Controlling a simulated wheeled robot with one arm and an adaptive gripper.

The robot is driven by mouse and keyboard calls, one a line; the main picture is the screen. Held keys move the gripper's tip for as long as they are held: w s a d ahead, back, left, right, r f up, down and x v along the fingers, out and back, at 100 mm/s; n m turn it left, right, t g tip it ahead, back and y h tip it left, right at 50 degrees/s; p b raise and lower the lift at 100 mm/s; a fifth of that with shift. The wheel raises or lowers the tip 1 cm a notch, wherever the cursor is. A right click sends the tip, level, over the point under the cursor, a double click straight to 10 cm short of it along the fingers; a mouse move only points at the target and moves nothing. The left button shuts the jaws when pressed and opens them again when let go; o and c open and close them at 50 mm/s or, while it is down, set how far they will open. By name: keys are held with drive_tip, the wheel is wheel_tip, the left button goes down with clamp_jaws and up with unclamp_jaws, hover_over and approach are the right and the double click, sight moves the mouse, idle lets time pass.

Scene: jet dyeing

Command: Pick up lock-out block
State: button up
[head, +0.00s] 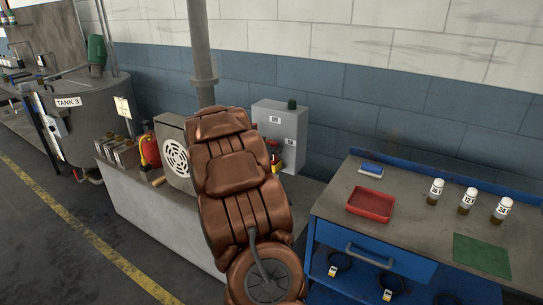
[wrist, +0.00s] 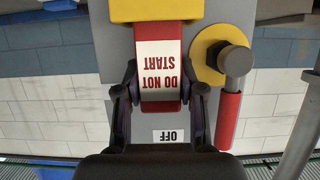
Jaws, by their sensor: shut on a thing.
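The lock-out block (wrist: 160,62) shows in the wrist view as a red piece with a white "DO NOT START" label, upside down in the picture, joined to a yellow part at the top. My gripper (wrist: 162,88) has one dark finger on each side of the red piece and is shut on it. The block is in front of a grey switch box (wrist: 118,120); I cannot tell whether they touch. In the head view my brown arm hides the gripper, and the grey switch box (head: 281,122) stands behind the arm on a ledge.
A yellow disc (wrist: 207,55) with a grey knob and red handle (wrist: 228,120) sits close right of the block. An "OFF" label (wrist: 170,136) is below. In the head view, a blue workbench (head: 330,232) with a red tray (head: 370,204) and bottles (head: 467,201) stands right.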

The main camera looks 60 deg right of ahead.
clamp_jaws()
drive_tip(key=shift+r, duration=0.2)
